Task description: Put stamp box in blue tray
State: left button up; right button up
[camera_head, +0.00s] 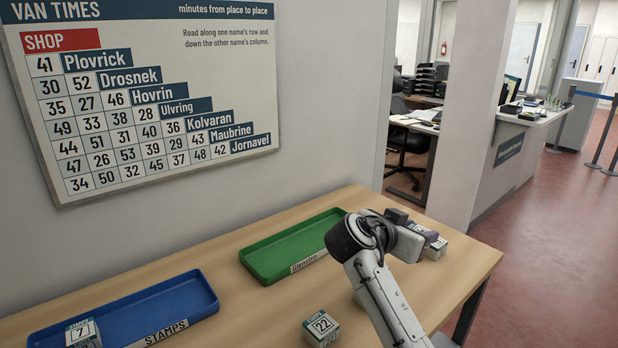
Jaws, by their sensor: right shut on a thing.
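The blue tray (204,289), labelled STAMPS, lies at the table's left. A small white and teal box marked 7 (83,333) is in it, at its left end. A similar box marked 22 (321,327) sits on the table's front part. My right gripper (413,238) is at the table's right, beside a purplish box (426,235) and a white and teal box (437,249). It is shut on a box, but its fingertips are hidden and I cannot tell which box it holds. My left gripper is out of view.
A green tray (256,272) with a label on its front stands in the middle, empty where I see it. A dark box (397,215) is behind my right wrist. The wooden table (240,310) is bare between the trays. A wall with a sign (150,90) rises behind.

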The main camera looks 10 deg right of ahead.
jog(key=shift+s+a+f, duration=0.1)
jog(key=shift+s+a, duration=0.05)
jog(key=shift+s, duration=0.05)
jog(key=s+a+r+n+t+y, duration=0.3)
jog(key=s+a+r+n+y, duration=0.1)
jog(key=s, duration=0.3)
jog(key=s+a+r+n+t+y, duration=0.3)
jog(key=s+a+r+n+y, duration=0.2)
jog(key=s+a+n+y, duration=0.1)
jog(key=shift+s+a+n+y, duration=0.15)
jog(key=shift+s+n+y, duration=0.45)
jog(key=shift+n, duration=0.1)
